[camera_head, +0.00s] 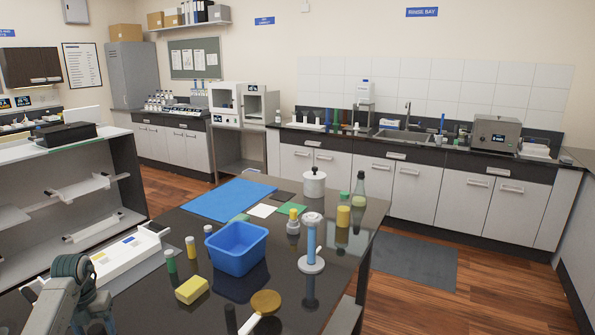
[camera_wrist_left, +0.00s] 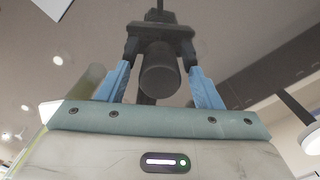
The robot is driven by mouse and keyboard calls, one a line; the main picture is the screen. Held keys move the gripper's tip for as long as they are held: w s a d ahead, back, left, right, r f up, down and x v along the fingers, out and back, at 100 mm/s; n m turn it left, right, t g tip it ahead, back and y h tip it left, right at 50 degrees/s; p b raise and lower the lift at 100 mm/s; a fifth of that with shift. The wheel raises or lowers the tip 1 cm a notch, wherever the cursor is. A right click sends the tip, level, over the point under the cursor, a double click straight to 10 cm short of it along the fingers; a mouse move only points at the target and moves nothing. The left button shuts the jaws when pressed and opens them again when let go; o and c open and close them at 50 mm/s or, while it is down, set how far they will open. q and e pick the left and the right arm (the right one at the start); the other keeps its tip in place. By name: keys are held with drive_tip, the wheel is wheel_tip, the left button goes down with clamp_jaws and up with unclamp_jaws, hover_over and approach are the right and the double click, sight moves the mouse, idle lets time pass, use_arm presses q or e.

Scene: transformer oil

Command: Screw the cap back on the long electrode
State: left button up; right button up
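My left arm (camera_head: 78,290) enters at the lower left of the head view; its fingertips cannot be made out there. In the left wrist view my left gripper (camera_wrist_left: 160,92) has its two blue fingers set apart. A dark cylinder shows between them with gaps on both sides; I cannot tell whether it is part of the gripper. I cannot tell for sure which item is the long electrode or its cap. A blue column on a white round base (camera_head: 311,250) stands upright at the table's right. My right gripper is not in view.
The black glossy table (camera_head: 195,315) holds a blue bin (camera_head: 236,249), a yellow sponge (camera_head: 192,289), small capped bottles (camera_head: 191,248), a gold disc (camera_head: 266,302), a white pot (camera_head: 314,185) and a green bottle (camera_head: 358,190). A white tray-like device (camera_head: 128,258) sits left.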

sight(95, 328)
use_arm(q)
drive_tip(key=c, duration=0.9)
drive_tip(key=shift+r+p, duration=0.85)
drive_tip(key=shift+r, duration=0.3)
drive_tip(key=shift+r+p, duration=0.9)
drive_tip(key=shift+r, duration=0.5)
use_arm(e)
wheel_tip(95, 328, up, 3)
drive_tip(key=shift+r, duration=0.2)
